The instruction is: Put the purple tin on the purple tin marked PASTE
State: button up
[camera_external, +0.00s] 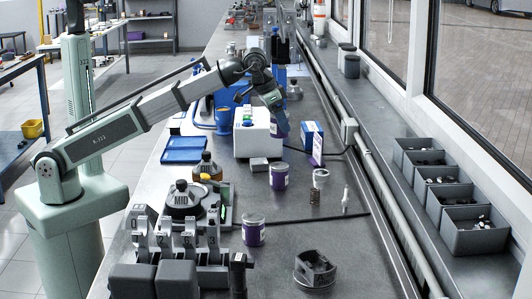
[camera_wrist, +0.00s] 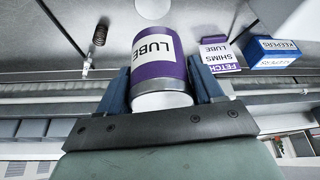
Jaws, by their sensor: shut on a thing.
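My gripper (camera_wrist: 160,92) is shut on a purple tin (camera_wrist: 160,50) with a white label reading LUBE. In the external view my gripper (camera_external: 274,103) holds this tin (camera_external: 281,126) in the air beside the white box. Two more purple tins with pale labels stand upright on the bench. One tin (camera_external: 279,177) is just below and in front of the held one; the other tin (camera_external: 253,231) is nearer the camera, beside the numbered holders. Their lettering is too small to read, so I cannot tell which is PASTE.
A blue KEEPERS box (camera_external: 313,133) and a purple card (camera_external: 317,152) stand right of the held tin; the card (camera_wrist: 219,55) reads FETCH SHIMS LUBE. A spring (camera_external: 315,197), a small upright part (camera_external: 346,199) and an amber bottle (camera_external: 207,168) stand nearby. A dark rod (camera_external: 320,217) lies on the bench.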

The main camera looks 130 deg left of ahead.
jog(key=shift+f, duration=4.65)
jog(key=o, duration=1.3)
jog(key=shift+f, duration=0.15)
jog(key=shift+c, duration=0.2)
jog(key=v, duration=1.2)
jog(key=shift+s, duration=0.1)
